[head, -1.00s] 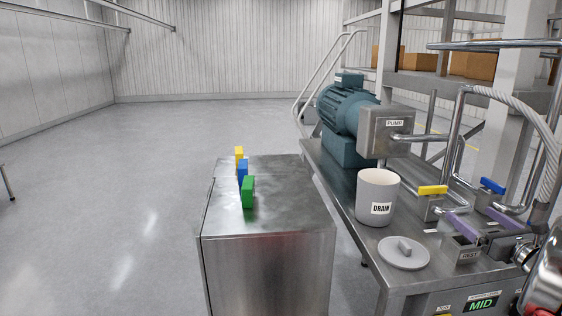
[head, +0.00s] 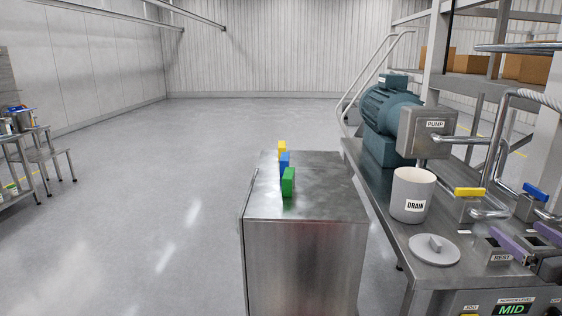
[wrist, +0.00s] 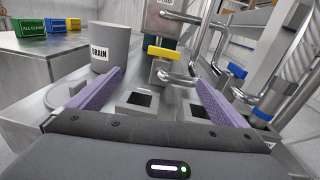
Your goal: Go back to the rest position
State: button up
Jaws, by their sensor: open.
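My gripper (wrist: 158,72) is open and empty, its two purple fingers spread apart in the wrist view. In the head view the fingers (head: 514,230) are low at the right, over the machine bench by a small block labelled REST (head: 500,258). In the wrist view two square openings lie beneath and between the fingers: one left of centre (wrist: 138,100), one near the right finger (wrist: 197,110). The rest of my arm is mostly out of view.
A grey DRAIN cup (head: 412,195) and a grey lid (head: 434,249) are on the bench near the fingers. Yellow-handled (head: 469,192) and blue-handled (head: 536,191) valves with pipes stand behind. A steel cabinet (head: 305,260) bears yellow, blue and green blocks. Open floor lies left.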

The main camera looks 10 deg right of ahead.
jog(key=w+a+n+g+y, duration=0.1)
jog(key=w+a+n, duration=0.1)
jog(key=a, duration=0.4)
jog(key=w+a+n+y, duration=0.2)
jog(key=a+n, duration=0.1)
jog(key=a, duration=0.3)
jog(key=w+a+n+g+y, duration=0.1)
jog(key=w+a+n+y, duration=0.1)
jog(key=a, duration=0.4)
jog(key=shift+w+a+r+n+g, duration=0.2)
jog(key=shift+w+n+g, duration=0.1)
jog(key=shift+n, duration=0.1)
jog(key=s+a+f+n+g+y, duration=0.1)
jog(key=a+n+g+y, duration=0.3)
jog(key=a, duration=0.6)
jog(key=s+a+f+n+g+h, duration=0.1)
jog(key=a+n, duration=0.4)
jog(key=a, duration=0.5)
jog(key=s+a+f+n+g, duration=0.35)
jog(key=s+a+n, duration=0.45)
jog(key=a, duration=0.4)
jog(key=s+a+f+n+h, duration=0.2)
jog(key=s+a+n+h, duration=0.2)
jog(key=s+n, duration=0.7)
jog(key=shift+n+g+h, duration=0.35)
jog(key=shift+n+h, duration=0.25)
jog(key=shift+n, duration=0.1)
jog(key=shift+c, duration=0.5)
